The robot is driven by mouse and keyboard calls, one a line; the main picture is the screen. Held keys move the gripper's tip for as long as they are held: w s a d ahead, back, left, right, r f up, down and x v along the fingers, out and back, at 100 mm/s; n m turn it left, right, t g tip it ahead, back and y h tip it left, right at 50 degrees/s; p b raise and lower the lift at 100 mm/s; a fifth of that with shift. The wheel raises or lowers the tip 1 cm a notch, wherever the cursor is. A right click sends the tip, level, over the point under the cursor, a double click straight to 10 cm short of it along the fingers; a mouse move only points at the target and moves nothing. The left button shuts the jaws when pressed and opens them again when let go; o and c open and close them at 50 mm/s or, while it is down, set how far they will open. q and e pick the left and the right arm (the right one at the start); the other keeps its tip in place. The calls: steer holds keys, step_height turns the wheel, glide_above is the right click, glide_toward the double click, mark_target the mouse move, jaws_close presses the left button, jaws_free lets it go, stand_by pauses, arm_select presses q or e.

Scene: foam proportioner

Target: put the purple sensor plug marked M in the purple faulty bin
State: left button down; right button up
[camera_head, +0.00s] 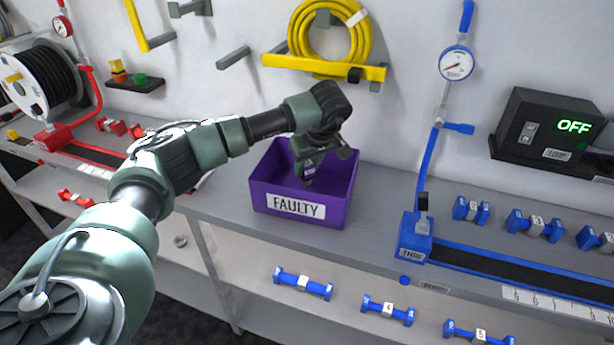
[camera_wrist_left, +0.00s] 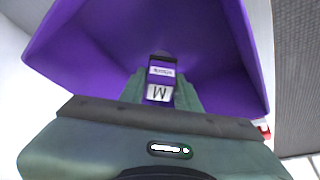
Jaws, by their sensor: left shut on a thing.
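The purple faulty bin (camera_head: 300,222) stands on the grey shelf, with a white FAULTY label on its front. My left gripper (camera_head: 308,180) reaches down into the bin's opening. It is shut on the purple sensor plug (camera_head: 309,168), which has a dark end. In the left wrist view the plug (camera_wrist_left: 160,82) sits between the fingers, with its M label upside down. The purple walls of the bin (camera_wrist_left: 90,40) surround it there. I cannot tell whether the plug touches the bin floor. My right gripper is not in view.
A blue rail stand (camera_head: 416,240) with a gauge (camera_head: 456,63) is right of the bin. Blue numbered pieces (camera_head: 303,284) lie on the lower shelf. A yellow hose coil (camera_head: 330,30) hangs behind. A black box (camera_head: 545,130) reads OFF.

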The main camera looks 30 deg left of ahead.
mark_target(308, 176)
arm_select(q)
step_height(308, 176, down, 3)
steer(key=shift+f+p, duration=0.1)
steer(key=shift+p, duration=0.25)
steer(key=shift+f, duration=0.15)
steer(key=shift+f, duration=0.1)
steer(key=c, duration=1.3)
jaws_free()
steer(key=shift+o, duration=1.4)
